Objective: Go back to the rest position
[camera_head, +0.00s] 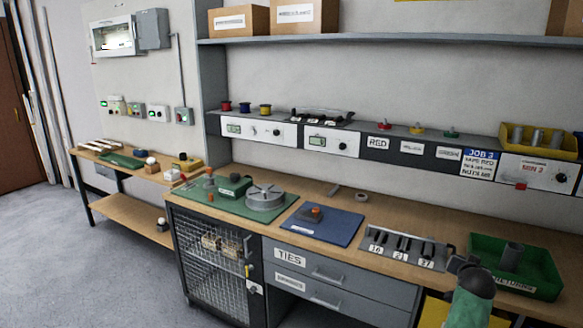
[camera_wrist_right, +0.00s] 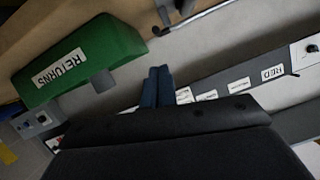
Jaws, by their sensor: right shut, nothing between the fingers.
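My right gripper (camera_wrist_right: 157,86) shows in the right wrist view with its two blue fingers together and nothing between them. In the head view, part of my right arm (camera_head: 470,296) rises at the bottom right, in front of the workbench between the numbered rack and the green RETURNS tray. The green RETURNS tray (camera_head: 486,277) sits on the bench's right end with a grey cylinder in it. The tray (camera_wrist_right: 112,38) also shows at the upper left of the wrist view, apart from the fingers. My left gripper is in neither view.
The long workbench (camera_head: 343,186) carries a green mat (camera_head: 218,209) with a round grey part, a blue mat (camera_head: 341,229) and a numbered rack (camera_head: 376,249). A shelf (camera_head: 400,40) hangs above. Open floor (camera_head: 60,250) lies at the left.

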